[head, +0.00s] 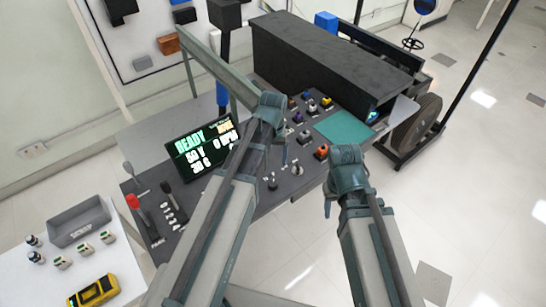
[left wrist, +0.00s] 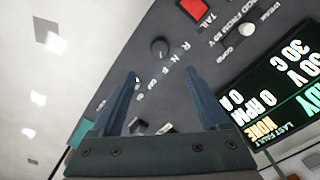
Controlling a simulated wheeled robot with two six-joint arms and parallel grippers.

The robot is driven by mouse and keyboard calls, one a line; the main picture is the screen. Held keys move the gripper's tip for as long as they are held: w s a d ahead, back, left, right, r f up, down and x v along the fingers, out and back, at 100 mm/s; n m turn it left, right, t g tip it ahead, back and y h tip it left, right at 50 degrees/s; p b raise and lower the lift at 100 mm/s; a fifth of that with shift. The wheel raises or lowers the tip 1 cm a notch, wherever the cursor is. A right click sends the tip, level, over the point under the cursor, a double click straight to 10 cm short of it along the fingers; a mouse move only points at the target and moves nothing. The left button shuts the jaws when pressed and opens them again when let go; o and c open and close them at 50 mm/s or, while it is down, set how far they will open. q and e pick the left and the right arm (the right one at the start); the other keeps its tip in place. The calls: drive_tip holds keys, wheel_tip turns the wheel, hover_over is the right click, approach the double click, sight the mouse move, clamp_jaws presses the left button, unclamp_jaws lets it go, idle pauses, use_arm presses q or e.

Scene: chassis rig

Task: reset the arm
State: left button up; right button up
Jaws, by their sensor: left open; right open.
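My left arm (head: 225,205) reaches over the dark control console from below in the head view. My right arm (head: 372,235) ends over the console's near right edge. My right gripper (head: 328,195) is open beside it, but its fingers are hard to make out. I see nothing held by it.
The console (head: 225,197) carries a lit display (head: 203,146) reading READY, a red lever (head: 132,201) and several coloured switches. A black box (head: 325,55) and a wheel (head: 417,125) stand behind. A white table with a grey tray (head: 80,222) and yellow meter (head: 93,291) is lower left.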

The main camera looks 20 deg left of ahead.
use_arm(q)
drive_tip(key=s+d+m+y, duration=0.1)
drive_tip(key=s+d+m, duration=0.4)
drive_tip(key=s+d, duration=0.5)
drive_tip(key=s, duration=0.4)
drive_tip(key=shift+s+d, duration=0.15)
